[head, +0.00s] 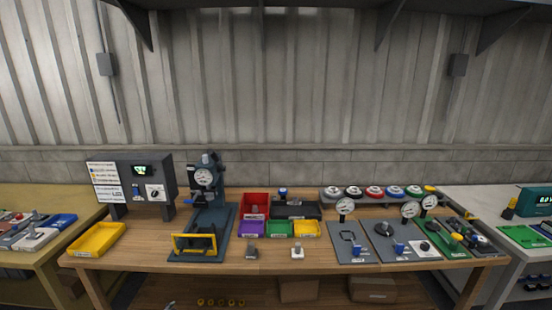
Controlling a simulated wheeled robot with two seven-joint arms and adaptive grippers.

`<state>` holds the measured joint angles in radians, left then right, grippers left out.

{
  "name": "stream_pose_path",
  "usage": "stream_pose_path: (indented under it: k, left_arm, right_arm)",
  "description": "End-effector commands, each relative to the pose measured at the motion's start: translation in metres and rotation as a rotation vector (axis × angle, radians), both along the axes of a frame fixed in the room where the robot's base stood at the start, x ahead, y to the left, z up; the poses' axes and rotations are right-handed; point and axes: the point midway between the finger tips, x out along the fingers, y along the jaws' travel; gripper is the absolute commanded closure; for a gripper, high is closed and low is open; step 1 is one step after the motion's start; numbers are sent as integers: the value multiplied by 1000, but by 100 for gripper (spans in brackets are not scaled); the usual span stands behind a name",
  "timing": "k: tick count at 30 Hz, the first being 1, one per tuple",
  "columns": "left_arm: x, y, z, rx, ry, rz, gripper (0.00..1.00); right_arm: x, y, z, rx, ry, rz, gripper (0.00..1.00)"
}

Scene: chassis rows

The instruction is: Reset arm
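No arm and neither of my grippers can be made out in the head view. The wooden workbench (290,262) stands across the middle of the view. A grey press with a round dial gauge (204,178) stands on it left of centre, with a yellow-framed fixture (195,243) at its front. A small grey shape at the bottom edge, left of centre, is too small to identify.
A control box (131,178) and a yellow tray (97,239) stand at the left. Red, purple, green and yellow bins (279,229) sit mid-bench. Dial gauges on grey plates (347,250) fill the right. Side tables flank the bench. The bench's front strip is mostly clear.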

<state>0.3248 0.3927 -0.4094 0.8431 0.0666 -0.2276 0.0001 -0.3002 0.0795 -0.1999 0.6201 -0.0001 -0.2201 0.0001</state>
Motion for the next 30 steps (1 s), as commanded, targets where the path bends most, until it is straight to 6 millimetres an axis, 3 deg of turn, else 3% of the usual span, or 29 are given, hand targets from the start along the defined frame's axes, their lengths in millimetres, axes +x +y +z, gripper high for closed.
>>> stream_pose_path:
  k: [3,15,24,30]
  left_arm:
    - [-37,-1,-41,-9,62,20,41]
    - [-170,-17,-155,-46,268,85,41]
    - [-281,-45,-220,-98,415,135,41]
    - [-358,-73,-253,-140,504,163,41]
  right_arm:
    - [0,0,0,0,0,0,55]
    - [0,0,0,0,0,0,55]
    - [0,0,0,0,0,0,55]
    - [0,0,0,0,0,0,55]
